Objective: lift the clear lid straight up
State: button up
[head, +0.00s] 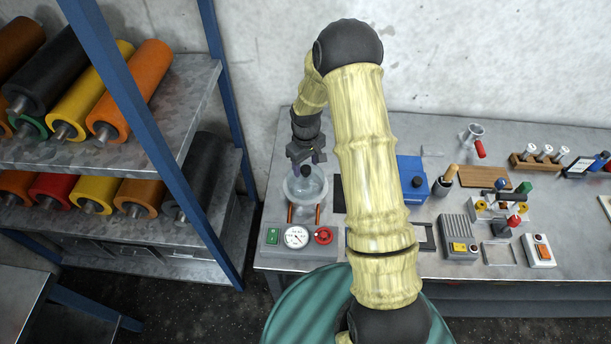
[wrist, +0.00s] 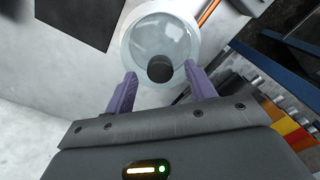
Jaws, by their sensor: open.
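The clear lid (head: 303,187) is a see-through dome with a black knob (head: 307,171) on top. It sits on a round vessel at the left end of the bench, behind a small panel with a gauge. In the wrist view the clear lid (wrist: 158,42) shows ahead of my gripper, with its black knob (wrist: 160,69) toward the fingers. My gripper (wrist: 159,82) is open, with its two purple fingertips apart on either side of the knob's line. In the head view my gripper (head: 306,162) is right above the lid. Whether the fingers touch the knob, I cannot tell.
The gauge panel (head: 296,238) stands at the bench's front left. A blue box (head: 411,178) and several small devices stand to the right, partly behind my arm. A shelf rack with colored rollers (head: 134,90) stands close on the left.

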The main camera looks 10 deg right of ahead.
aim_at(306, 177)
jog(key=shift+f+p, duration=0.35)
jog(key=shift+f, duration=0.95)
jog(key=shift+c, duration=0.4)
grip_shut()
